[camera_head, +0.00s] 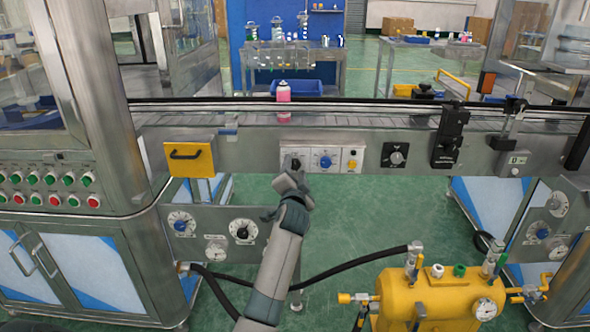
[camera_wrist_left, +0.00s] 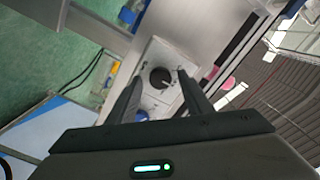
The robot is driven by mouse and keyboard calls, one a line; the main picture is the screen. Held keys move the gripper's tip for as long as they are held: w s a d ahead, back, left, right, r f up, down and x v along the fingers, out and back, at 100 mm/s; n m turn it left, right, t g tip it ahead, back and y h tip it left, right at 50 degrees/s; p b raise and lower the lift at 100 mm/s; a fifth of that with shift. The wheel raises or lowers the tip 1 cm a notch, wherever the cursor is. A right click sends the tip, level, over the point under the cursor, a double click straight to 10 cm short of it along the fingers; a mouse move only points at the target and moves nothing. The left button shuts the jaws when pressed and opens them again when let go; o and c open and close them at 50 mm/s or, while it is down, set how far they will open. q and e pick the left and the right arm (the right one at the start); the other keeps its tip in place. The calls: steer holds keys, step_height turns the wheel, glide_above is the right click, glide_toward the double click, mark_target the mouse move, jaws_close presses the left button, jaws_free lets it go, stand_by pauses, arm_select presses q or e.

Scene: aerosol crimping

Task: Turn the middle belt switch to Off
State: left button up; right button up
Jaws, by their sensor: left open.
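A white switch panel (camera_head: 323,147) is fixed to the front of the conveyor belt's grey rail. It carries a dark knob at its left end, a blue knob (camera_head: 325,160) in the middle and a yellow knob (camera_head: 352,163) at the right. My left gripper (camera_head: 293,172) is in front of the panel's left end and partly covers the dark knob. In the left wrist view, the round dark knob (camera_wrist_left: 160,77) shows between the open, empty fingers. I cannot tell whether they touch it. The switch labels are too small to read. My right gripper is not in view.
A yellow handle plate (camera_head: 189,159) is left of the panel, and a black dial (camera_head: 395,156) is right of it. A pink can (camera_head: 283,92) stands on the belt above. A yellow tank (camera_head: 430,300) with gauge and hoses is at lower right.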

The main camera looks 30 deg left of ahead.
arm_select(q)
steer(key=shift+w+a, duration=0.25)
steer(key=shift+w, duration=0.1)
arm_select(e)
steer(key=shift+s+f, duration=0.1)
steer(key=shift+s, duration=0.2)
arm_select(q)
steer(key=c, duration=1.1)
steer(key=shift+o, duration=0.2)
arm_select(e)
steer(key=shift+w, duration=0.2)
